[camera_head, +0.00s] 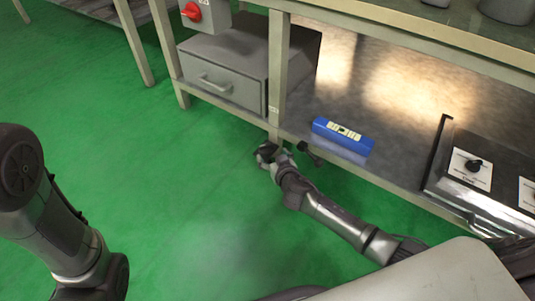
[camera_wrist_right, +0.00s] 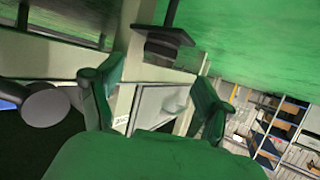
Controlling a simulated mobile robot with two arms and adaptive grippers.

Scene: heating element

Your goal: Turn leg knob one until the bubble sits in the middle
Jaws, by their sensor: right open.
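A blue spirit level (camera_head: 342,139) with a pale vial panel lies on the lower shelf, near its front edge; its bubble is too small to make out. My right gripper (camera_head: 268,154) is low at the foot of the bench leg (camera_head: 277,85). In the right wrist view my right gripper (camera_wrist_right: 155,100) has its two green-tinted fingers wide apart, with nothing held. A dark flat knob-like piece on a rod (camera_wrist_right: 163,42) shows beyond the fingers, apart from them. A dark piece (camera_head: 310,153) also shows under the shelf edge; I cannot tell if it is the same one. My left gripper is out of view.
A grey drawer box (camera_head: 222,82) stands on the lower shelf left of the leg. A red switch (camera_head: 191,11) is at the upper left. The green floor (camera_head: 150,160) in front is clear.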

